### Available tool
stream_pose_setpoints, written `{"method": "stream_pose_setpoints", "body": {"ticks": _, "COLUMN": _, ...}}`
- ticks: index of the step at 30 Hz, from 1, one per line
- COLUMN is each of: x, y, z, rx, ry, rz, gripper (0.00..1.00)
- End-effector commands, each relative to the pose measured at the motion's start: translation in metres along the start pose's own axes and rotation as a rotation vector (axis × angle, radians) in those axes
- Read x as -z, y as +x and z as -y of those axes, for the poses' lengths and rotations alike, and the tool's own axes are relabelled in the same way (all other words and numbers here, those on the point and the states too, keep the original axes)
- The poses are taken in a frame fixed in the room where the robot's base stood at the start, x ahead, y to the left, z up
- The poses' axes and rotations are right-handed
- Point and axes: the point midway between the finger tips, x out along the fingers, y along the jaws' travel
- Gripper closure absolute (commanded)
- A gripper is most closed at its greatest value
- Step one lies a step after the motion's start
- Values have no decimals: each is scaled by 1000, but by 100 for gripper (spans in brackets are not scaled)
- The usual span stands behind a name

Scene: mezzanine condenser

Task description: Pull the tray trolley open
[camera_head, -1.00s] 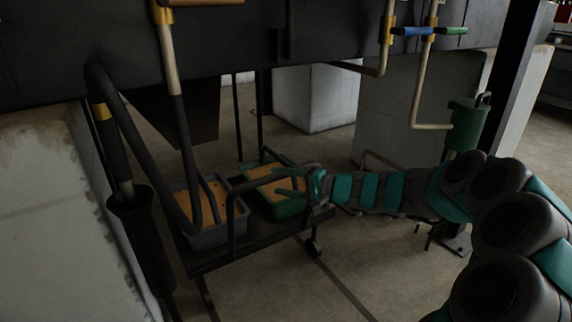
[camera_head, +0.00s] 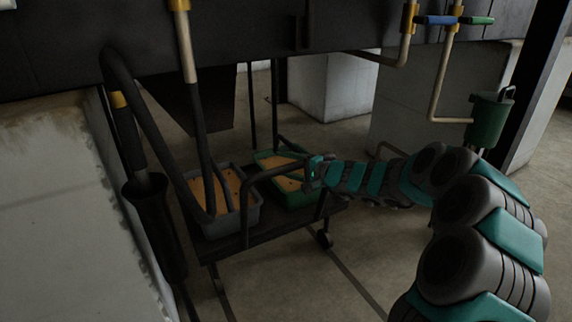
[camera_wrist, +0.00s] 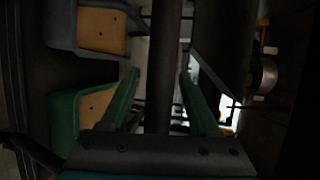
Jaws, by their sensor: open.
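The tray trolley (camera_head: 262,240) is a low dark platform on wheels under the black tank, with a dark bent-tube handle (camera_head: 270,174) on its near side. It carries a grey tray (camera_head: 224,227) and a green tray (camera_head: 298,199), both with tan contents. My gripper (camera_head: 309,175) is at the right part of the handle, in front of the green tray; its fingers are hard to make out there. In the wrist view my gripper (camera_wrist: 160,76) is open, and a dark bar (camera_wrist: 163,60) runs between its two green fingers, with gaps on both sides. Contact is not visible.
Dark pipes (camera_head: 202,150) come down from the tank toward the grey tray. A pale wall block (camera_head: 55,180) stands close on the left. A green canister (camera_head: 487,122) hangs at the right. The floor (camera_head: 300,290) in front of the trolley is clear.

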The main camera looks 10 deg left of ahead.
Motion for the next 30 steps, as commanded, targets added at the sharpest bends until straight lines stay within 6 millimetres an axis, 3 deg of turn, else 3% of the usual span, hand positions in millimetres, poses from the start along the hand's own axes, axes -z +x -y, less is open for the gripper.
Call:
{"method": "stream_pose_setpoints", "body": {"ticks": 4, "x": 0, "y": 0, "z": 0, "rx": 0, "ry": 0, "rz": 0, "gripper": 39}}
{"method": "stream_pose_setpoints", "body": {"ticks": 20, "x": 0, "y": 0, "z": 0, "rx": 0, "ry": 0, "rz": 1, "gripper": 99}}
{"method": "stream_pose_setpoints", "body": {"ticks": 30, "x": 0, "y": 0, "z": 1, "rx": 1, "ry": -1, "rz": 1, "gripper": 100}}
